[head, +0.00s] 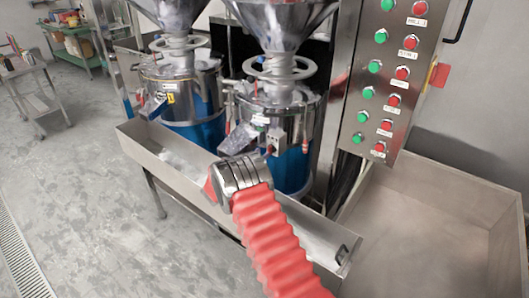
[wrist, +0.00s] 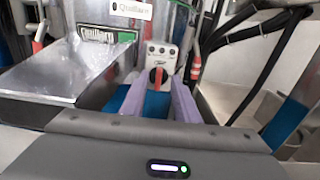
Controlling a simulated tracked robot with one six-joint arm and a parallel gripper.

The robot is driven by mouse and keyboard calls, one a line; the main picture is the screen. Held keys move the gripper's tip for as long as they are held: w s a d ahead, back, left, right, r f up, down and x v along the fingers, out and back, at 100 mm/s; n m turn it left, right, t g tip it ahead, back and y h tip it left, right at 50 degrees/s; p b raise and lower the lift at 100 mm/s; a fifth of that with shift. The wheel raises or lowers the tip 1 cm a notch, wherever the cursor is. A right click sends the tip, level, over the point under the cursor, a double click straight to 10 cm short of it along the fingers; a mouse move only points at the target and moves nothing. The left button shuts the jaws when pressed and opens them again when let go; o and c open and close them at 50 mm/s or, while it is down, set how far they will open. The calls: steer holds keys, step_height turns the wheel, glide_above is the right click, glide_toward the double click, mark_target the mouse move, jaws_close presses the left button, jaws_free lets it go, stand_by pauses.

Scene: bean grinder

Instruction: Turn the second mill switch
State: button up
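In the head view the box (head: 275,138) sits on the mill's front. In the wrist view my gripper (wrist: 157,90) has two purple fingers set apart, pointing at the box. The knob shows in the gap between them; I cannot tell whether they touch it. In the head view my red arm and metal wrist (head: 238,178) reach towards this mill (head: 290,110), and the fingers are not clearly visible.
A second mill (head: 180,85) stands to the left. A long steel trough (head: 180,170) runs below both mills. A metal chute (wrist: 65,75) is left of the fingers. A panel of green and red buttons (head: 385,85) and a steel bin (head: 440,230) are on the right.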

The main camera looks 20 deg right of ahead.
mark_target(268, 148)
steer(key=shift+x, duration=2.2)
jaws_close()
steer(key=shift+a, duration=0.2)
steer(key=shift+d, duration=0.15)
